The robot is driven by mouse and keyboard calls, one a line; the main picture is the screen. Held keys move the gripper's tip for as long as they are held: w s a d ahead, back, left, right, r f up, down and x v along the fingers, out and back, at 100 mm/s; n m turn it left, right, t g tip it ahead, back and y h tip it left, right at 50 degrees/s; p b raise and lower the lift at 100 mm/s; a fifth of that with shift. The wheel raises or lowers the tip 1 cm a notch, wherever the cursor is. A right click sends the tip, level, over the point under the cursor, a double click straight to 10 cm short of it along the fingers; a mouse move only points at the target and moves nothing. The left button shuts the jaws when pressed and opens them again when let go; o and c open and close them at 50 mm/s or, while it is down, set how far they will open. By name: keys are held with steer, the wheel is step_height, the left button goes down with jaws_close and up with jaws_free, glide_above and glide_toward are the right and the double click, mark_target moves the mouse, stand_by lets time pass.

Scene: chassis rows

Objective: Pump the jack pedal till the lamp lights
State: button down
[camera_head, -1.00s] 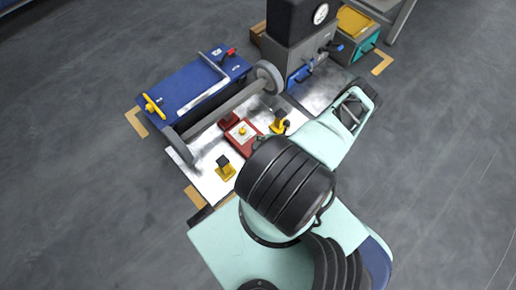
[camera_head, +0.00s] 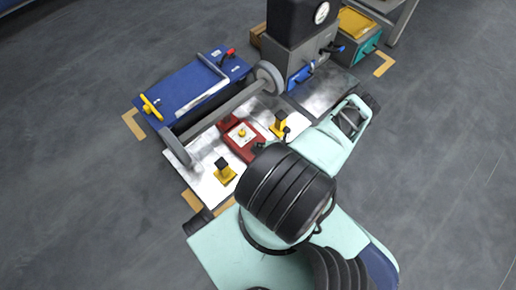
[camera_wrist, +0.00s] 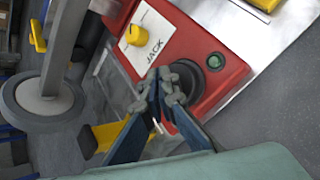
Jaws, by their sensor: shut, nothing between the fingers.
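The red jack unit (camera_head: 239,146) sits on the silver plate in the head view, with a white face and a yellow knob. In the wrist view the jack unit (camera_wrist: 232,78) shows its "JACK" label, the yellow knob (camera_wrist: 135,35), a black round pedal (camera_wrist: 187,77) and a small green lamp (camera_wrist: 214,61). I cannot tell whether the lamp is lit. My gripper (camera_wrist: 167,84) is shut and empty, its tips together at the near side of the pedal and overlapping it in view. Whether they touch it is unclear. My arm hides the gripper in the head view.
A grey machine with a gauge (camera_head: 321,13) stands behind. Floor on the right is clear.

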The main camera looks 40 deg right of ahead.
mark_target(259, 149)
stand_by(0.8)
steer(key=shift+f+b, duration=0.4)
steer(key=shift+f, duration=0.05)
steer(key=shift+f+b, duration=0.9)
steer(key=shift+f, duration=0.1)
stand_by(0.8)
stand_by(0.4)
steer(key=shift+r+p, duration=1.3)
steer(key=shift+r, duration=0.15)
step_height(259, 149, up, 5)
steer(key=p, duration=0.4)
steer(key=shift+p, duration=0.3)
stand_by(0.8)
